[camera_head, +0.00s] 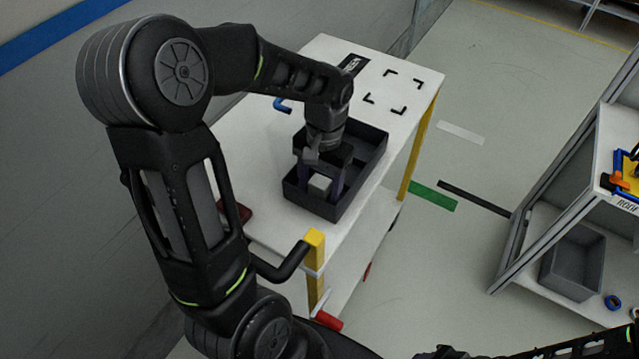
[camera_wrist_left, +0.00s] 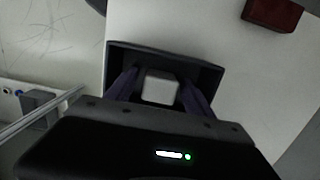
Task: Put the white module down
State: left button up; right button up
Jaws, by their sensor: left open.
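The white module (camera_head: 320,184) is a small pale block inside the dark bin (camera_head: 352,205), towards its near end. The bin stands on the white table. My left gripper (camera_head: 318,178) reaches down into the bin and is open, with one finger on each side of the module. In the left wrist view the module (camera_wrist_left: 160,87) lies between the purplish fingers (camera_wrist_left: 158,94), with small gaps beside it. I cannot tell whether it rests flat on the bin floor. My right gripper does not show.
The white table (camera_head: 245,125) has black corner marks (camera_head: 396,90) at its far end and a blue hook-like item (camera_head: 282,105). A dark red item (camera_wrist_left: 272,13) lies near the bin. A shelf with a grey bin (camera_head: 573,262) stands at right, across open floor.

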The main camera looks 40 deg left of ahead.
aim_at(323, 178)
pick_arm(q)
notch_tip(323, 178, up, 12)
jog(key=w, duration=0.1)
jog(key=shift+w+r, duration=0.15)
jog(key=shift+w, duration=0.05)
dwell(0.3)
jog(key=shift+a, duration=0.1)
dwell(0.4)
